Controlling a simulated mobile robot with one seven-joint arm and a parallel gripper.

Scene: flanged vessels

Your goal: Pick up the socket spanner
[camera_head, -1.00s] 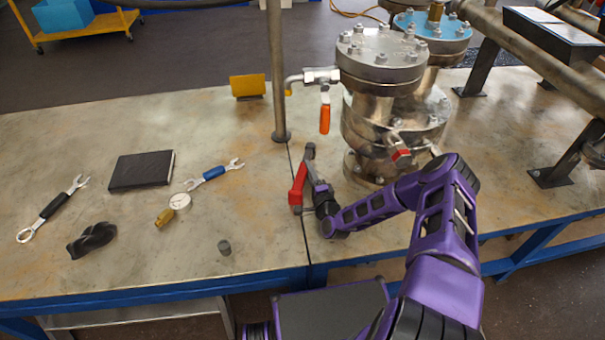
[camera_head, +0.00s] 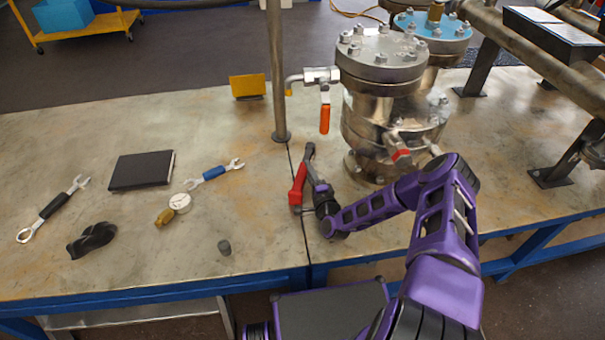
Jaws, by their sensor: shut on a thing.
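The socket spanner (camera_head: 298,187) has a red handle and a dark grey head end. It is near the seam of the workbench, left of the flanged vessel, with its head end pointing away from me. My gripper (camera_head: 312,184) is at the spanner's right side and shut on it. The fingertips are small and partly hidden against the spanner. I cannot tell whether the spanner touches the bench or is slightly above it.
The flanged vessel (camera_head: 380,75) with an orange-handled valve (camera_head: 325,118) stands close to the right. A vertical pole (camera_head: 277,70) stands behind.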

